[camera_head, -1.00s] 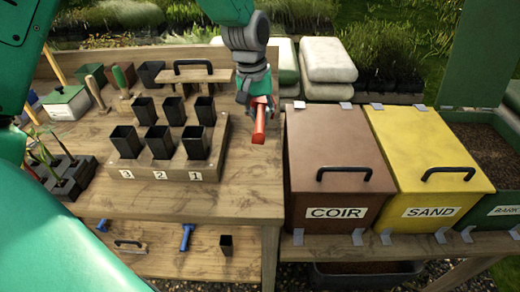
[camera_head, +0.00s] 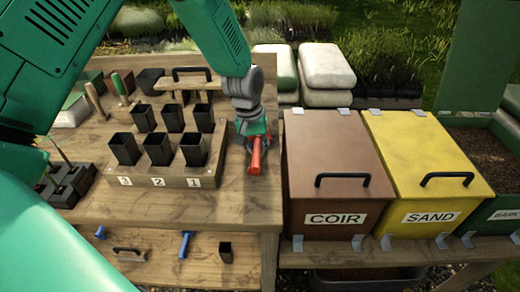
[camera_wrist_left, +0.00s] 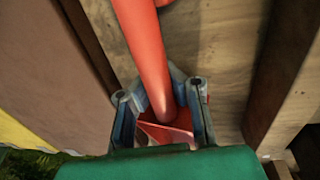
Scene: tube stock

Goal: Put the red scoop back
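The red scoop (camera_head: 256,157) is at the right side of the wooden bench, right of the tray of black pots. My left gripper (camera_head: 254,138) reaches down from above and is shut on the red scoop. The handle points toward the front of the bench. In the left wrist view the scoop's red handle (camera_wrist_left: 147,50) runs up the picture, with its flared part between the two fingers of my left gripper (camera_wrist_left: 161,95). I cannot tell whether the scoop touches the bench top. My right gripper is not in view.
A wooden pot tray (camera_head: 150,182) numbered 3, 2, 1 stands left of the gripper. The brown COIR bin (camera_head: 335,150) and yellow SAND bin (camera_head: 418,145) stand to the right. The bench top (camera_head: 215,210) in front of the scoop is bare. A lower shelf (camera_head: 205,270) holds small tools.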

